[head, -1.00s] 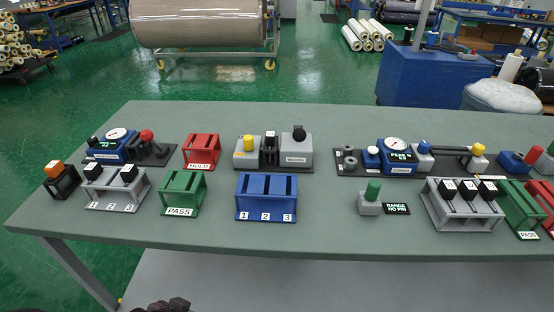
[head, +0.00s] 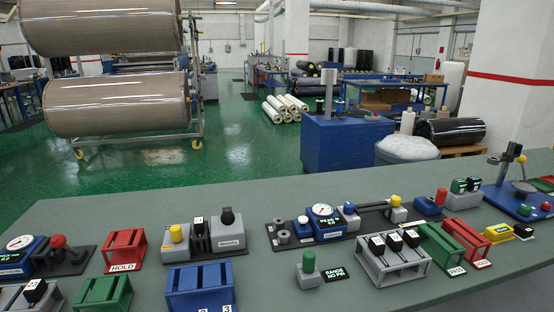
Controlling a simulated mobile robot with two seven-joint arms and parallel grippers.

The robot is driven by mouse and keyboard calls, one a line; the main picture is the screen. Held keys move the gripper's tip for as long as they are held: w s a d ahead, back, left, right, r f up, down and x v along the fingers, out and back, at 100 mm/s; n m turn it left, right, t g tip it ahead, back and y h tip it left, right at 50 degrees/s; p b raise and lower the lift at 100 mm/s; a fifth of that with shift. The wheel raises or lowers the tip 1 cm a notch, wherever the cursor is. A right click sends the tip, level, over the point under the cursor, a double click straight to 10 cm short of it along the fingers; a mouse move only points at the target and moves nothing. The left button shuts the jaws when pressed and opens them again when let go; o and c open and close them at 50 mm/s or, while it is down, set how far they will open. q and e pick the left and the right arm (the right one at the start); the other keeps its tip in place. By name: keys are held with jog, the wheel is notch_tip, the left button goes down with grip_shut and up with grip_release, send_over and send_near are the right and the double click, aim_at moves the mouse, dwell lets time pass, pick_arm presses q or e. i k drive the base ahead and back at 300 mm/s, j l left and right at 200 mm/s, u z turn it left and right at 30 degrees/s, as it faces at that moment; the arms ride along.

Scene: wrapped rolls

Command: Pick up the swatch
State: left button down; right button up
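No item is plainly marked as the swatch, and I cannot tell which one it is. Small black pieces with white number tags may be swatch holders. One stands in the grey station (head: 232,240) between a yellow knob and a black knob, as a tagged black piece (head: 198,229). Three more tagged pieces (head: 394,241) stand in the grey rack (head: 388,270) at right of centre. Another tagged piece (head: 35,290) is in the grey rack at the lower left, cut by the frame edge. Neither of my grippers shows in the head view.
The green-grey table (head: 240,197) carries a red HOLD stand (head: 125,250), a green stand (head: 105,293), a blue numbered stand (head: 198,287), dial gauges (head: 323,221) and a green button (head: 308,268). The table's far strip is clear. A blue cabinet (head: 345,143) stands behind.

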aim_at(199, 222)
jog(key=j, duration=1.3)
